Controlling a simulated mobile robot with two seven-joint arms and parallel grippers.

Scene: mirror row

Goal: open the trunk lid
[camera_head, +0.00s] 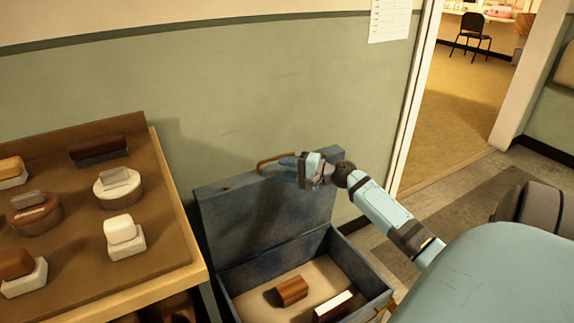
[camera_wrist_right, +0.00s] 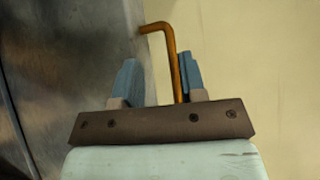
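The blue-grey trunk (camera_head: 368,271) is on the floor by the wall, with its lid (camera_head: 232,223) raised and standing steeply upright at the back. A bent orange-brown handle (camera_head: 270,161) is on the lid's upper edge. My right gripper (camera_head: 287,162) is at this handle. In the right wrist view its two fingers (camera_wrist_right: 157,80) are apart, and the handle (camera_wrist_right: 172,55) runs between them, close to the right finger and clear of the left one. My left gripper is out of view.
Inside the trunk lie a brown block (camera_head: 292,290) and a dark block with a white top (camera_head: 334,304). A wooden table (camera_head: 100,288) with several small blocks and stands is at the left. A doorway (camera_head: 455,110) opens at the right.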

